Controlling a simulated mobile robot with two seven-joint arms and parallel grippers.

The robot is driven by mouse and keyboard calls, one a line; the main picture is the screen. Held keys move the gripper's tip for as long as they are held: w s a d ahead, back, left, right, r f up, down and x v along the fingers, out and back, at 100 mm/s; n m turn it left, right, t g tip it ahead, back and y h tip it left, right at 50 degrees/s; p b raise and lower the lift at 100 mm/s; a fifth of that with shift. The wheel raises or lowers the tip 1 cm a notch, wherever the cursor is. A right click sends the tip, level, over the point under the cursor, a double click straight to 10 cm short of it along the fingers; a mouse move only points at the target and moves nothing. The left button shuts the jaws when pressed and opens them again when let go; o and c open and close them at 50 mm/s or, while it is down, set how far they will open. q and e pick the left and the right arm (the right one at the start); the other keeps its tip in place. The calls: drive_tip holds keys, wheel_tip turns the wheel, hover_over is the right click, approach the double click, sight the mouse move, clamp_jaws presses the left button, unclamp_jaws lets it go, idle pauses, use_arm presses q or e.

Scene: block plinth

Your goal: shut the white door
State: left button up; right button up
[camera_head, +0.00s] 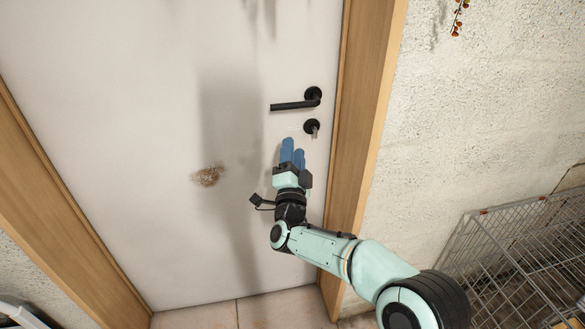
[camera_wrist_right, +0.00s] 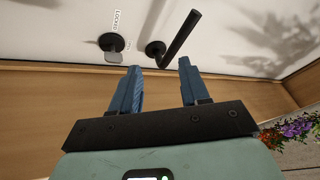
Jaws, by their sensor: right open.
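The white door (camera_head: 130,130) fills much of the head view and sits within its wooden frame, with no clear gap that I can see. It carries a black lever handle (camera_head: 295,104) with a round lock and key (camera_head: 312,128) below it. My right gripper (camera_head: 293,150) is in front of the door, just below the lock. In the right wrist view its blue fingers (camera_wrist_right: 159,80) are apart with nothing between them, and the handle (camera_wrist_right: 180,40) and lock (camera_wrist_right: 115,45) are just beyond the fingertips. A small tag there reads "LOCKED". My left gripper is not in view.
The wooden door frame (camera_head: 365,110) runs along the right of the door. A metal wire crate (camera_head: 520,255) stands at the lower right against the rough white wall (camera_head: 490,120). Tiled floor (camera_head: 270,312) shows at the bottom. Flowers (camera_wrist_right: 290,130) show in the right wrist view.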

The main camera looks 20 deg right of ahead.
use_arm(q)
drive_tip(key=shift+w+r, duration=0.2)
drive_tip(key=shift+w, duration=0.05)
use_arm(e)
drive_tip(key=shift+v, duration=2.2)
drive_tip(key=shift+r, duration=0.1)
